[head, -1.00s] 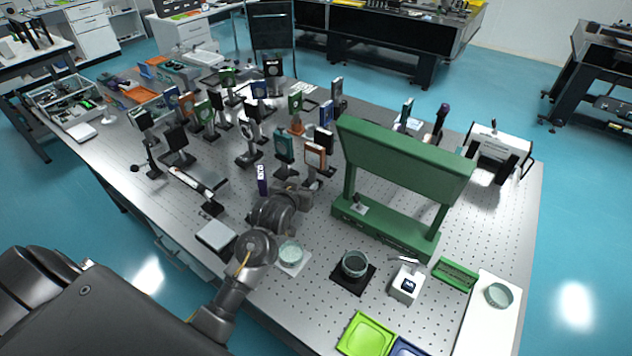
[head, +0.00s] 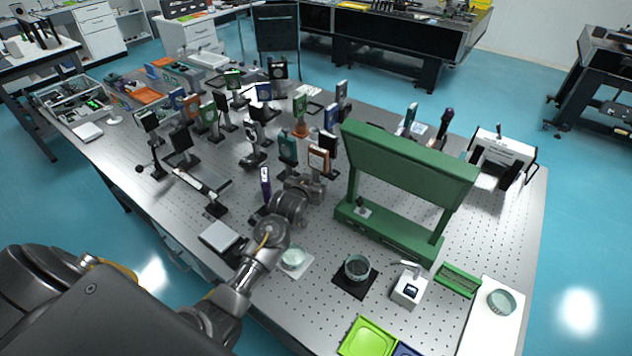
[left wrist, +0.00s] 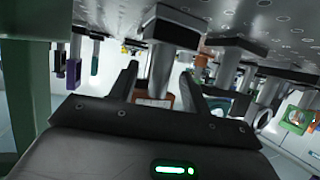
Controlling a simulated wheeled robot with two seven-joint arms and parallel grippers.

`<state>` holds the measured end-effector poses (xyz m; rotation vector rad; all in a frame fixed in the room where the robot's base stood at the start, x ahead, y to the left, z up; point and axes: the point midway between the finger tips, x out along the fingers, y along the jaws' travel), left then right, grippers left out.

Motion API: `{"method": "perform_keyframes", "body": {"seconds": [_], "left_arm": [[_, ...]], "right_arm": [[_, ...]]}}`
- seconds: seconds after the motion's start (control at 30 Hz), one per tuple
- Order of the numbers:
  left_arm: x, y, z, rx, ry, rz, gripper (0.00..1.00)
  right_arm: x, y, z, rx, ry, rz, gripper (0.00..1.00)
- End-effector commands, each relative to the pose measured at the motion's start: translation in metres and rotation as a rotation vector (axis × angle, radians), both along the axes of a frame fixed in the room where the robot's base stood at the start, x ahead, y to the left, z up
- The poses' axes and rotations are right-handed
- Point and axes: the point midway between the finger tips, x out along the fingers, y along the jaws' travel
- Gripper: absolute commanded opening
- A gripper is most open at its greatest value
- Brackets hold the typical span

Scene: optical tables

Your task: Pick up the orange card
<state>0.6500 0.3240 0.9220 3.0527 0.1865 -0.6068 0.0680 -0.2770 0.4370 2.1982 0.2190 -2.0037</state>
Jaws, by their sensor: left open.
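The orange card (head: 318,158) is an orange-framed plate standing upright on a post near the middle of the table in the head view. In the left wrist view, which is upside down, the orange card (left wrist: 155,99) shows partly behind my gripper body, with its grey post between the fingers. My left gripper (head: 318,184) is low beside the card's post. Its two dark fingers (left wrist: 158,76) are apart, one on each side of the post; whether they touch it I cannot tell. My right gripper is not in view.
Several mounted cards and optics crowd close by, including a teal one (head: 288,147) and a purple one (head: 265,181). A large green frame (head: 405,165) stands to the right. A glass dish (head: 293,258) sits near the front edge, below my left arm.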

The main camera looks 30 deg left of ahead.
Motion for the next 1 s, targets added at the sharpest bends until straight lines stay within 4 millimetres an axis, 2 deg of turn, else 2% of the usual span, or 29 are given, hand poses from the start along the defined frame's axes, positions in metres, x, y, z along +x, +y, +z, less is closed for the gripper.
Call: {"method": "perform_keyframes", "body": {"seconds": [0.13, 0.3, 0.63, 1.0], "left_arm": [[0.021, 0.004, -0.001, 0.000, 0.001, 0.000, 0.47], [0.037, 0.006, -0.011, 0.000, 0.000, 0.000, 0.47], [0.040, 0.006, -0.013, 0.000, -0.001, -0.001, 0.46], [0.040, 0.006, -0.013, 0.000, -0.001, 0.000, 0.00]], "right_arm": [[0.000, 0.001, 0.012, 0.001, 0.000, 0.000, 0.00], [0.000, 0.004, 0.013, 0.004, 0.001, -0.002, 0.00], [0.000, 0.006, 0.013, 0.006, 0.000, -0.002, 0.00], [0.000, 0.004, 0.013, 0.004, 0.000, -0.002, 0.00]]}}
